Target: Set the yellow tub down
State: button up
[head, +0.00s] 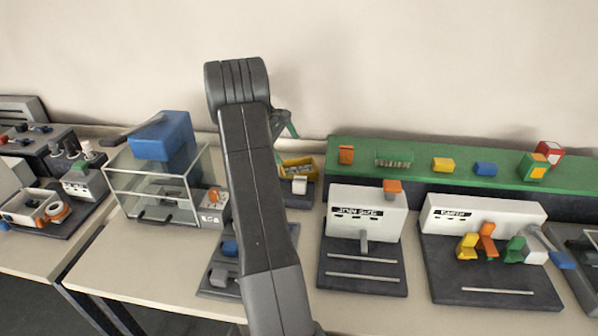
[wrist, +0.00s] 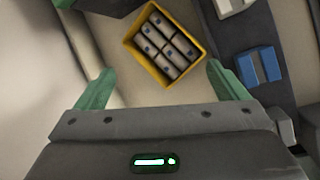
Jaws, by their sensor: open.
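The yellow tub (wrist: 133,43) is an open rectangular box holding several pale cylinders or packs with dark marks. In the wrist view it lies just beyond and between the fingertips, turned at an angle, and appears to rest on the pale bench top. In the head view it shows partly (head: 297,163) behind my arm, near the wall. My gripper (wrist: 160,68) has green fingers spread wide on either side, apart from the tub, with nothing held. In the head view my gripper (head: 285,122) is above the tub and partly hidden by my arm.
A white block (head: 300,185) on a dark base stands just in front of the tub. A green shelf (head: 455,155) with small coloured items runs right. A clear box (head: 150,190) with a blue top stands left. A blue part (wrist: 258,66) lies right of the tub.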

jog(key=m, duration=0.3)
jog(key=m+h+p, duration=0.2)
jog(key=m+p, duration=0.5)
jog(key=m, duration=1.7)
send_near(302, 169)
jog(key=s+d, duration=0.2)
jog(key=s+d+f, duration=0.1)
jog(key=s, duration=0.1)
jog(key=shift+s, duration=0.1)
jog(key=shift+w+p+x, duration=0.15)
jog(key=shift+p+x, duration=0.4)
jog(key=shift+x, duration=0.7)
jog(key=shift+w+p+x, duration=0.15)
jog(key=shift+p+x, duration=0.35)
jog(key=shift+x, duration=0.8)
jog(key=shift+a, duration=0.15)
jog(key=c, duration=0.9)
jog(key=shift+r, duration=0.1)
